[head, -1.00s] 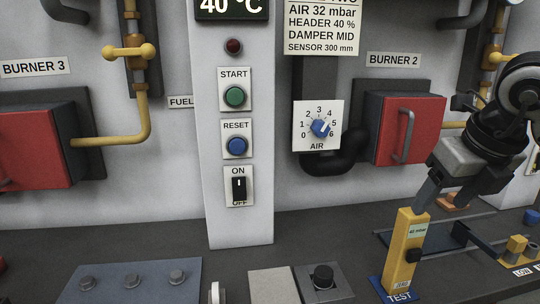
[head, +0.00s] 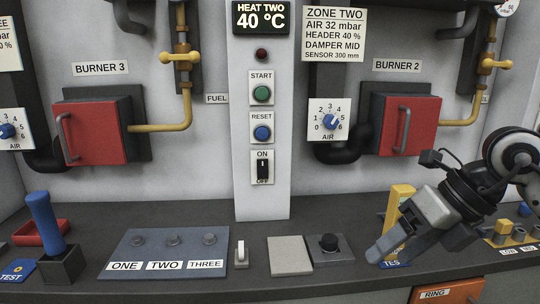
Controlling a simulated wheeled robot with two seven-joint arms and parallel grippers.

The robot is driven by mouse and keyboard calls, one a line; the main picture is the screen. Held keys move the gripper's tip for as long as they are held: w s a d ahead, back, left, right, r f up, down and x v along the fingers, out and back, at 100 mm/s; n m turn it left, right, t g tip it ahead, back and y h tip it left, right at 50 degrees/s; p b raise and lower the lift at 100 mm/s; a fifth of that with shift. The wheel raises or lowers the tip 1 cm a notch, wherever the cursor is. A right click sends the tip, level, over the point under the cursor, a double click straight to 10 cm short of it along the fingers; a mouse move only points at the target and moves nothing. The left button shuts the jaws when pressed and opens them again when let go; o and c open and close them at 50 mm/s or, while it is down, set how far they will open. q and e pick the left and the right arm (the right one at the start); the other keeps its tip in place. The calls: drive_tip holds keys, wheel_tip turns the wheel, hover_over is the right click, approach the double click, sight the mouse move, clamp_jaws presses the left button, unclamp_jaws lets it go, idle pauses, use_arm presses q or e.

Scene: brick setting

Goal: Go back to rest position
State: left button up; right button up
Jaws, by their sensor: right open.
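My right gripper (head: 386,246) reaches in from the right, over the front of the counter. Its fingers point down and left. It is open, with nothing visible between the fingers, though one finger is largely hidden. My left gripper is not in view.
The control column (head: 262,200) and red burner boxes (head: 408,125) stand behind.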

drive_tip(key=s+a+m+y, duration=0.2)
drive_tip(key=a+m+y, duration=0.1)
drive_tip(key=a+y, duration=0.4)
drive_tip(key=s+a+m+y, duration=0.3)
drive_tip(key=a+y, duration=0.4)
drive_tip(key=y, duration=0.1)
drive_tip(key=w+d+f+m+t+h, duration=0.25)
drive_tip(key=f+m+t+h, duration=0.3)
drive_tip(key=m+t, duration=0.4)
drive_tip(key=w+d+f+m+t+h, duration=0.2)
drive_tip(key=d+f+m+t+h, duration=0.35)
drive_tip(key=m, duration=0.75)
drive_tip(key=s+f+m+g+h, duration=0.3)
drive_tip(key=s+f, duration=0.3)
drive_tip(key=f, duration=0.4)
drive_tip(key=s+d+f+m+g+h, duration=0.1)
drive_tip(key=s+f+m+g+h, duration=0.2)
drive_tip(key=s+f+m, duration=0.3)
wheel_tip(320, 180, down, 5)
drive_tip(key=shift+s+f+g+h, duration=0.2)
drive_tip(key=shift+g+h, duration=0.2)
drive_tip(key=shift+h, duration=0.1)
